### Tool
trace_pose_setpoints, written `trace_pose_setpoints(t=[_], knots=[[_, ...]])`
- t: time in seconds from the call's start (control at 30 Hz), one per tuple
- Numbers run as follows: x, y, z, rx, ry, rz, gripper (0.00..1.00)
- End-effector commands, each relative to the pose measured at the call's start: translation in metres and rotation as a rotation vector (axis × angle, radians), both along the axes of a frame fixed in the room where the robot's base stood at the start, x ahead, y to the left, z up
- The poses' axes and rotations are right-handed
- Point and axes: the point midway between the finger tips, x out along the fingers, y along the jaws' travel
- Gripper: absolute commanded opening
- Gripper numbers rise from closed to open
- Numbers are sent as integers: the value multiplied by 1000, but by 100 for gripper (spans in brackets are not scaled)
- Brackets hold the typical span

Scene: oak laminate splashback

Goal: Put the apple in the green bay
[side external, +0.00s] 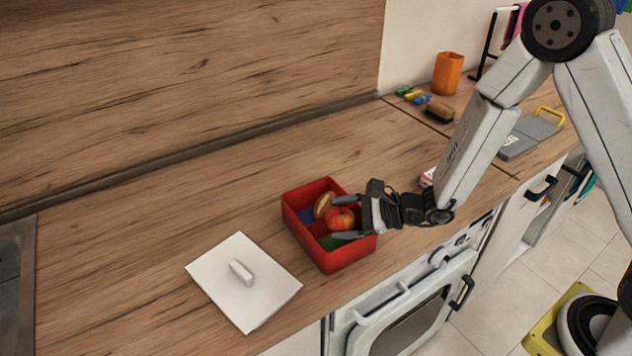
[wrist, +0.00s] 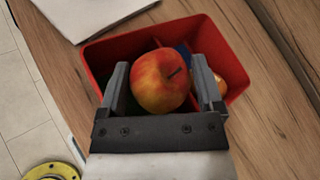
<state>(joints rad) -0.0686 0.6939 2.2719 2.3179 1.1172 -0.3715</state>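The red-and-yellow apple (side external: 340,219) sits between the two fingers of my gripper (side external: 346,218), at the red box. In the wrist view the apple (wrist: 161,81) fills the space between the fingers (wrist: 160,85), which look closed against its sides. The red box (side external: 335,261) has inner bays. The green bay (side external: 330,243) shows beside and below the apple, partly hidden by a finger. A blue bay (side external: 306,215) is at the far left. How high the apple is above the bay floor is unclear.
A brown, bun-like item (side external: 323,205) lies in the box beside the apple. A white lid with a handle (side external: 243,290) lies on the counter left of the box. An orange cup (side external: 448,73), a brush (side external: 440,112) and a grey board (side external: 528,137) are farther back.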

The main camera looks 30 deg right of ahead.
Motion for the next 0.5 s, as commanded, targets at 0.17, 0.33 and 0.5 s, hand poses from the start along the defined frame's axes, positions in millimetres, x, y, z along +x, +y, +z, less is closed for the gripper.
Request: trace_pose_setpoints(t=[0.17,0.33,0.5], knots=[[-8,-1,-11,-12,37,2,90],[-8,0,-10,-12,36,2,90],[-8,-1,-4,-13,35,2,90]])
